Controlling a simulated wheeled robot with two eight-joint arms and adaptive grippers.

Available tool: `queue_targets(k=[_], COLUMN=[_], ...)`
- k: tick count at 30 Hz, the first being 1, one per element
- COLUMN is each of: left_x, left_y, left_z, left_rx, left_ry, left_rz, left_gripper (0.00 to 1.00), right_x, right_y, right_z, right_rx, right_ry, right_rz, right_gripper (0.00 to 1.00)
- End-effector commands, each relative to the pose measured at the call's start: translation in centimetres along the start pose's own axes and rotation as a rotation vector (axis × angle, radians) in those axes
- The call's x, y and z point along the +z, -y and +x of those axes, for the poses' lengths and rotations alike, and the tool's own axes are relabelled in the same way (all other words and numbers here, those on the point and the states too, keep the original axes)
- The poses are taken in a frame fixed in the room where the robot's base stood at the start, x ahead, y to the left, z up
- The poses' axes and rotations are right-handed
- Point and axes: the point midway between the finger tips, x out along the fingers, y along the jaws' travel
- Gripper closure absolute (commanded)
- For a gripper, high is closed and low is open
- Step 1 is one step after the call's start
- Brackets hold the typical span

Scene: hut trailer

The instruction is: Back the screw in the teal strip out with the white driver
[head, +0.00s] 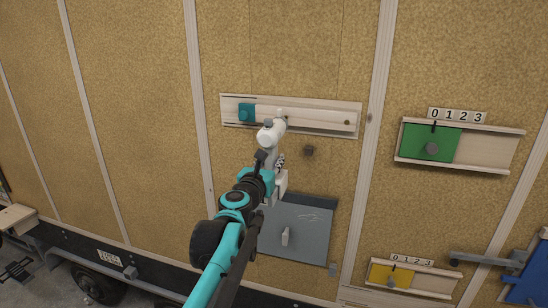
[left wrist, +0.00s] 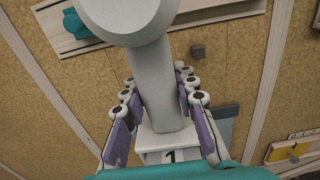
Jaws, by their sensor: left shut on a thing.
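A white driver (head: 268,136) stands in front of a pale wooden rail on the wall. My left gripper (head: 277,172) is shut on it. In the left wrist view the driver's pale handle (left wrist: 160,88) runs between the two rows of finger pads (left wrist: 159,112). The driver's upper part is wide and round. A teal piece (head: 246,112) with a round teal knob sits at the left end of the rail, up and left of the driver. It also shows in the left wrist view (left wrist: 74,24). I cannot make out a screw in it. My right gripper is out of view.
The pale rail (head: 318,116) has a dark dot near its right end. A small dark block (head: 309,150) sticks out below it. A grey panel (head: 312,240) lies lower. Green (head: 420,138) and yellow (head: 380,272) sliders are at right. The wall at left is clear.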

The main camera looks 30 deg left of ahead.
Motion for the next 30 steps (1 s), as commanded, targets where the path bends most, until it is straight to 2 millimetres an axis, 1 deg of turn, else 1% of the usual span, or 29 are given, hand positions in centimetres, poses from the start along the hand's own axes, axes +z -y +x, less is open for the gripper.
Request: queue_targets(k=[2, 5, 15, 18, 22, 30], left_x=[0.1, 0.1, 0.1, 0.1, 0.1, 0.0], left_y=[-0.1, -0.7, -5.4, -6.4, -7.0, -7.0], left_z=[-0.4, -0.8, -3.5, -4.1, -4.4, -4.4], left_rx=[0.001, 0.003, 0.004, 0.003, 0.000, -0.001], left_ry=[0.000, 0.000, 0.000, 0.000, 0.000, 0.000], left_rz=[-0.001, -0.001, -0.001, -0.001, -0.001, -0.001], left_gripper=[1.00, 1.00, 1.00, 1.00, 1.00, 1.00], right_x=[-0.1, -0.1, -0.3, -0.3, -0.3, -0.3], right_y=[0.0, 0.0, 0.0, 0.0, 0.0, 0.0], right_z=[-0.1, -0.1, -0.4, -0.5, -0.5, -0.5], right_rx=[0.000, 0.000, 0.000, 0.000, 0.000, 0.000], right_ry=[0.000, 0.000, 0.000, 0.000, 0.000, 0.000], right_rz=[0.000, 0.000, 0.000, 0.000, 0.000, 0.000], right_gripper=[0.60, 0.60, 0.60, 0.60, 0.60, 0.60])
